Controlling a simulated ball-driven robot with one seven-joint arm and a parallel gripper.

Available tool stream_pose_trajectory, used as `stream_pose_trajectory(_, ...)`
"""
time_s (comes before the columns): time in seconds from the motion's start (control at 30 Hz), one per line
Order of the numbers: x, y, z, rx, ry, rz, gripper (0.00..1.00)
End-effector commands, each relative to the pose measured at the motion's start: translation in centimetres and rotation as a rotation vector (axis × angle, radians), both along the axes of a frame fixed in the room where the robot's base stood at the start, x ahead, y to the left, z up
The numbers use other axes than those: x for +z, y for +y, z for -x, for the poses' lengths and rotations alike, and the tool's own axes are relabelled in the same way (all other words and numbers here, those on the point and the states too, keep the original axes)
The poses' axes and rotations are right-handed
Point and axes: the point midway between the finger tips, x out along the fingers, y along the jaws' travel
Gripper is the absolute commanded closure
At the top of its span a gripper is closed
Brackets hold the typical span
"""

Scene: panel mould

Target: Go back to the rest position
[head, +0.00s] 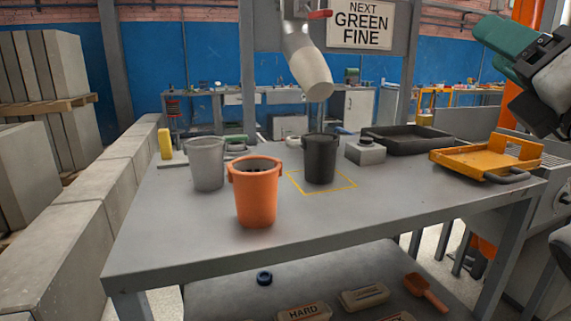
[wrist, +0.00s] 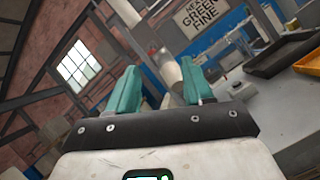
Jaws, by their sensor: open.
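My gripper (wrist: 160,84) is open and empty, with its two teal fingers apart in the wrist view. In the head view its teal fingers (head: 502,42) show at the top right, raised above the table and clear of everything on it. An orange bucket (head: 256,200) stands upright near the front of the grey table (head: 360,215), with dark contents just visible inside. A grey bucket (head: 206,165) stands behind it to the left. A black bucket (head: 320,160) stands at the back of a yellow outlined square, under a pale spout (head: 308,68).
A sign (head: 362,24) reads "NEXT GREEN FINE". An orange tray (head: 487,158), a black tray (head: 405,140) and a small grey block (head: 365,153) lie on the table's right side. A lower shelf holds labelled bags (head: 303,312) and an orange scoop (head: 425,290). The table's front right is clear.

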Motion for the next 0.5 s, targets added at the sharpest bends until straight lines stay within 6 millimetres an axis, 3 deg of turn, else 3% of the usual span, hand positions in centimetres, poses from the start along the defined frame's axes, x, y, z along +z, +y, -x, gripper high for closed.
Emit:
stream_pose_trajectory(0.17, -4.8, -2.1, -1.8, 0.043, 0.132, -0.312, 0.49)
stream_pose_trajectory(0.27, -8.7, -3.2, -2.8, 0.062, 0.225, -0.523, 0.49)
stream_pose_trajectory(0.5, -19.9, -4.5, -4.0, 0.048, 0.454, -1.013, 0.49)
